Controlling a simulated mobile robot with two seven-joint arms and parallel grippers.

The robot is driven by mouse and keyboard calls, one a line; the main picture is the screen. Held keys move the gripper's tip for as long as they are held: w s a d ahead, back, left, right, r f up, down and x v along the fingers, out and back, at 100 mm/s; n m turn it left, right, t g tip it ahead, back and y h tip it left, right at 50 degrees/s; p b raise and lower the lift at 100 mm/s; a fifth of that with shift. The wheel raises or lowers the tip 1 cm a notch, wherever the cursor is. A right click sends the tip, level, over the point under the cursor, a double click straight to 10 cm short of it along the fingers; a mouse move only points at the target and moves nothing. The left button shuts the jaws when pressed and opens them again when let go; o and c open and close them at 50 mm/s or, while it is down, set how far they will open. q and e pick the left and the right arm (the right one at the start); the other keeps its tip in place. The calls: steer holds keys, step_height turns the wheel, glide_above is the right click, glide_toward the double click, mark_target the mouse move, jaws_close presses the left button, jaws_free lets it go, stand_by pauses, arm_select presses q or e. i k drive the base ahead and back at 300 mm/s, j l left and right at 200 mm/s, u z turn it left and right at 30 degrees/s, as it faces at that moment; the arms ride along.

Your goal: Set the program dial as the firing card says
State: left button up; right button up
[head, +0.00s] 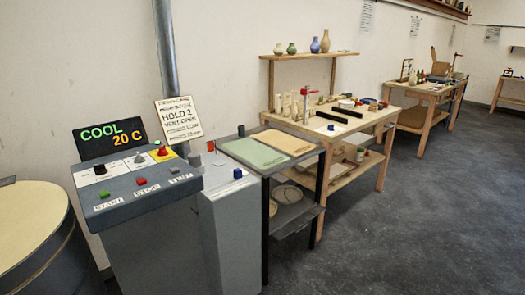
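A grey control console (135,215) stands at the left. Its sloped top carries a black knob on a white plate (100,168), a grey knob (139,158) and a red knob on a yellow plate (163,151). I cannot tell which of these is the program dial, and their scale marks are too small to read. The firing card (180,120) stands tilted behind the console. Its larger lines read "HOLD 2" and "VENT OPEN"; the other lines are blurred. A black display (109,138) reads "COOL 20 C". Neither gripper is in view.
A round kiln-like drum (30,220) stands at the left edge. A grey cabinet with a blue knob (237,173) and a shelf cart (255,153) stand to the right. The floor (400,230) at right is clear.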

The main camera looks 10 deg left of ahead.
mark_target(100, 170)
steer(key=u, duration=1.35)
